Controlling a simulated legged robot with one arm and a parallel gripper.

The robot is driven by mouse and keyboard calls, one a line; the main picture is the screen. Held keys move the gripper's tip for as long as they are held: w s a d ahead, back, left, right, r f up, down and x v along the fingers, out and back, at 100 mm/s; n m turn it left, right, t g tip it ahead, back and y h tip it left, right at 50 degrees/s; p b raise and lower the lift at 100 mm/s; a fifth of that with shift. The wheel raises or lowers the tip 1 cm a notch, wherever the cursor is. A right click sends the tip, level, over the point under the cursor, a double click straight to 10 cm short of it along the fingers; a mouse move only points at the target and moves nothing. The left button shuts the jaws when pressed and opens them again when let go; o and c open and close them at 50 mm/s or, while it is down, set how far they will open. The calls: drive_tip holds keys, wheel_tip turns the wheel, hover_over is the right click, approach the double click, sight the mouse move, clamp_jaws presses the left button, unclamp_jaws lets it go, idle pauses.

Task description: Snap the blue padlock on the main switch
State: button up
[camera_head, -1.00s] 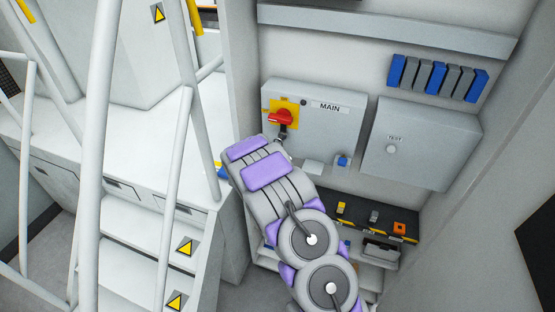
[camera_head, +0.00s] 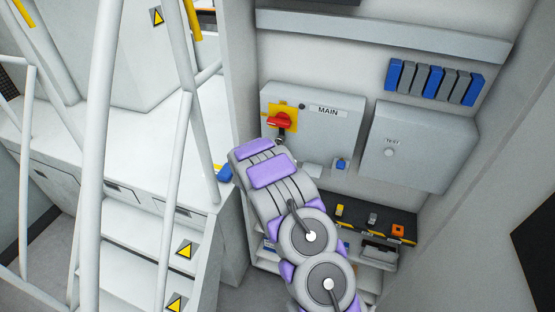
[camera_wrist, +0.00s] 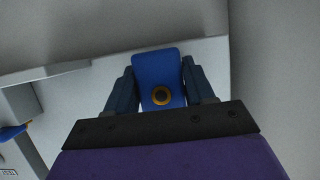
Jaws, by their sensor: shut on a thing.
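The main switch (camera_head: 280,120) is a red handle on a yellow plate, at the left of the grey box labelled MAIN (camera_head: 334,100). A dark part hangs below the red handle, partly hidden by my wrist. In the wrist view my gripper (camera_wrist: 160,92) is shut on the blue padlock (camera_wrist: 156,66), whose face shows a round brass-ringed dark keyhole. Its shackle cannot be made out.
A grey TEST box (camera_head: 415,145) is on the right, with a row of blue and grey blocks (camera_head: 435,81) above. A dark shelf (camera_head: 375,222) with small coloured items lies below. White handrails (camera_head: 95,150) and steps stand left. A blue object (camera_head: 224,173) shows beside my wrist.

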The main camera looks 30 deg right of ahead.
drive_tip(key=shift+w+d+p, duration=0.35)
drive_tip(key=shift+w+d, duration=0.1)
drive_tip(key=shift+d, duration=0.05)
drive_tip(key=o, duration=1.2)
drive_tip(key=v, duration=1.7)
drive_tip(key=shift+a, duration=0.2)
drive_tip(key=shift+s, duration=0.1)
